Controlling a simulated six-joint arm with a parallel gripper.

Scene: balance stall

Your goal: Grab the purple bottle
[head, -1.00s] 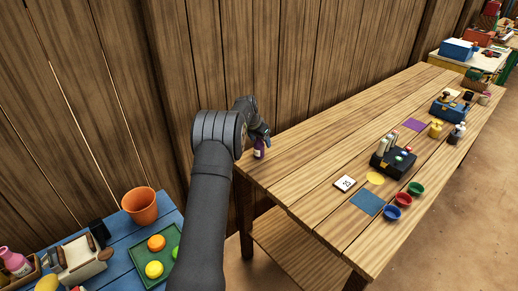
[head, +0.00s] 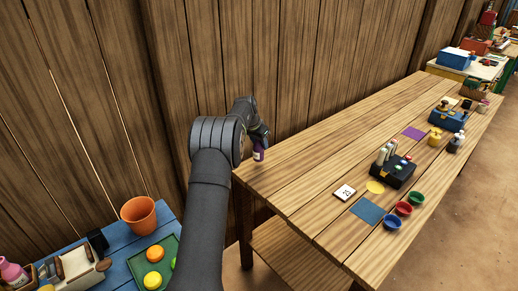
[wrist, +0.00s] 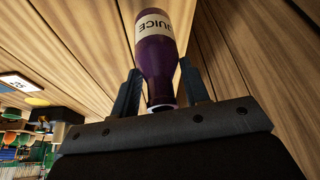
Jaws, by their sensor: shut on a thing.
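The purple bottle (head: 259,152) shows in the head view at the near left corner of the wooden table (head: 300,190), just below my gripper (head: 262,139). In the wrist view the bottle (wrist: 157,55) has a white label reading "JUICE" and its neck points toward the gripper's palm. The two dark fingers of my gripper (wrist: 158,88) stand on either side of it, shut on the bottle. Whether its base touches the table or hangs just above it, I cannot tell.
On the table are a white number card (head: 345,192), a blue square (head: 364,210), a yellow disc (head: 375,187), coloured bowls (head: 404,208) and a black box with bottles (head: 393,172). A wooden wall (head: 300,60) rises close behind. A blue table with an orange pot (head: 138,215) stands at left.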

